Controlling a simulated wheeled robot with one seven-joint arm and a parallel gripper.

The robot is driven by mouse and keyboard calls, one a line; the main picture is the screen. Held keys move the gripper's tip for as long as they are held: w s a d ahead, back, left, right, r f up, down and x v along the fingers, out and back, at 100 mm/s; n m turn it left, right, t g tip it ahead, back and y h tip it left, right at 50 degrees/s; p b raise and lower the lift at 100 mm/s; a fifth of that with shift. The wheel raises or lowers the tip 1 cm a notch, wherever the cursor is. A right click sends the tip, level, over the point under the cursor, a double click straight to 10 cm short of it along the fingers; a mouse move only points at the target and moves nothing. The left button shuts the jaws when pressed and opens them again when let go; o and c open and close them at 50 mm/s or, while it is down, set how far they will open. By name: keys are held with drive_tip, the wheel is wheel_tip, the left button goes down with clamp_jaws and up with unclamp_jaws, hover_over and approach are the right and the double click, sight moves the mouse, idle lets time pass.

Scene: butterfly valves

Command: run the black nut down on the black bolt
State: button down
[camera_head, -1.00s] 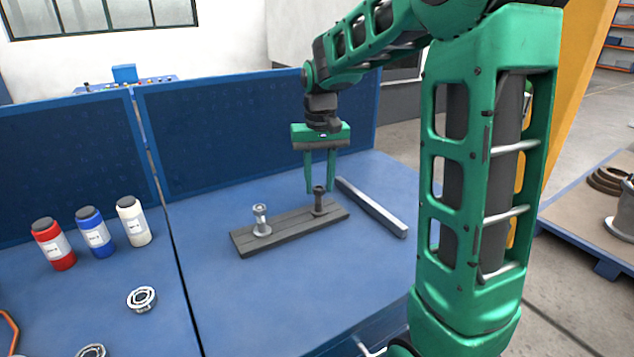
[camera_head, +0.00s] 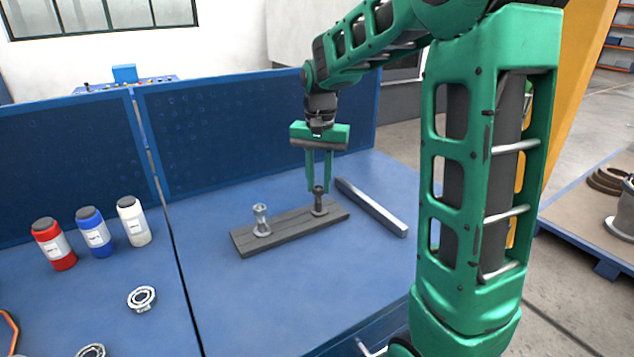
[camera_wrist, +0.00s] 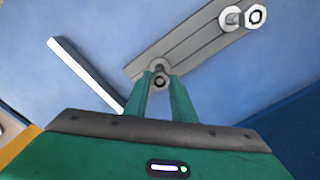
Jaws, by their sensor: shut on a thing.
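The black bolt (camera_head: 319,207) stands upright at the right end of a dark grey bar on the blue bench. The black nut (camera_head: 319,190) is at the top of this bolt, and its dark end shows in the wrist view (camera_wrist: 159,81). My gripper (camera_head: 319,188) points straight down over it, with both green fingers closed in on the nut. In the wrist view my gripper (camera_wrist: 160,85) has a finger on each side of the nut. The fingers partly hide it, and how far down the thread it sits cannot be told.
A silver bolt with a nut (camera_head: 261,220) stands at the left end of the dark bar (camera_head: 285,230). A loose grey metal bar (camera_head: 372,207) lies to the right. Red, blue and white bottles (camera_head: 92,232) and a bearing ring (camera_head: 142,299) are on the left bench.

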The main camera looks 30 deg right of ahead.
drive_tip(key=m, duration=0.5)
drive_tip(key=shift+m, duration=0.3)
drive_tip(key=m, duration=0.6)
drive_tip(key=shift+w+m, duration=0.1)
drive_tip(key=shift+m, duration=0.2)
drive_tip(key=m, duration=0.6)
drive_tip(key=shift+m, duration=0.4)
drive_tip(key=c, duration=1.7)
unclamp_jaws()
drive_tip(key=shift+c, duration=0.2)
